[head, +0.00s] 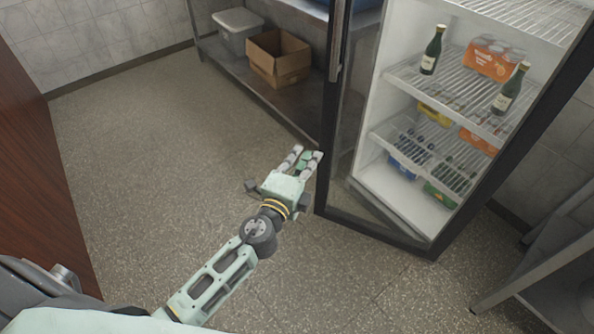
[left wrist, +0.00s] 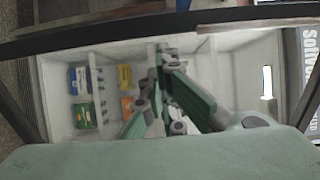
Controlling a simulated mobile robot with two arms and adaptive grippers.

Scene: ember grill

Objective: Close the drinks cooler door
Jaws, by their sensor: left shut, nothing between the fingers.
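The drinks cooler (head: 397,190) stands at the right of the head view, with lit white shelves. Its glass door has a dark frame (head: 328,150) and a handle (head: 338,55) on its left edge. The door looks partly open; I cannot tell exactly how far. My left gripper (head: 306,156) is shut and empty, just left of the door frame's lower left part in the picture. I cannot tell whether it touches the frame. In the left wrist view, the fingers (left wrist: 165,95) show before the cooler's shelves and the dark frame (left wrist: 130,32). My right gripper is out of view.
Green bottles (head: 432,50) and drink packs (head: 493,58) stand on the cooler shelves. A steel shelf with a cardboard box (head: 279,58) and a grey bin (head: 238,28) is at the back. A metal table (head: 545,255) is at lower right. The floor at left is clear.

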